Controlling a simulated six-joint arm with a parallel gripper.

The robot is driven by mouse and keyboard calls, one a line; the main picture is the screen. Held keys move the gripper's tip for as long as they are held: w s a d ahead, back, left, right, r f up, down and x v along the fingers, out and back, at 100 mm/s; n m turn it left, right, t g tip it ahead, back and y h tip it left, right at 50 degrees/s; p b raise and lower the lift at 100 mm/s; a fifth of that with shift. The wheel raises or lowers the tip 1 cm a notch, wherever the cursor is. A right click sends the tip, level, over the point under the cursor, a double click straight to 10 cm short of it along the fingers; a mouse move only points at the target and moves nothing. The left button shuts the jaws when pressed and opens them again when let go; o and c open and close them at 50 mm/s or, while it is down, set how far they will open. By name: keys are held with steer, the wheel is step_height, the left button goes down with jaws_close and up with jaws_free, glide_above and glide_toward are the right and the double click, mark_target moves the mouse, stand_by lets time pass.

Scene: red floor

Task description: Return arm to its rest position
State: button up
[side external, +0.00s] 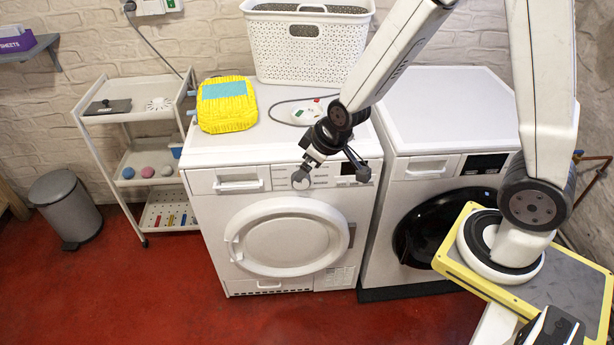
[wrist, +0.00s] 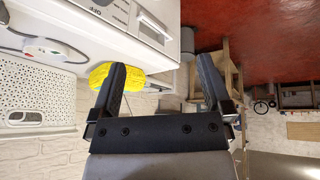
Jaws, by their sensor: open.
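My gripper (side external: 331,172) is in front of the control panel of the left white machine (side external: 288,238), in the side view. Its two black fingers are spread apart with nothing between them. The wrist view also shows my gripper (wrist: 160,70) open and empty, with the scene turned over behind it. The machine's round door is shut. I cannot tell from the side view whether a finger touches the panel.
A yellow bundle (side external: 226,103), a white perforated basket (side external: 310,45) and a power strip (side external: 312,112) are on top of the machine. A second machine (side external: 448,105) is beside it. A trolley (side external: 140,115) and a bin (side external: 66,208) stand left. The red floor ahead is clear.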

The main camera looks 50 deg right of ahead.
steer(key=s+d+r+m+g, duration=0.1)
steer(key=s+r+m+g, duration=0.1)
steer(key=s, duration=0.8)
steer(key=shift+d+r+m+g, duration=0.4)
steer(key=shift+r+g, duration=0.1)
steer(key=shift+r, duration=0.1)
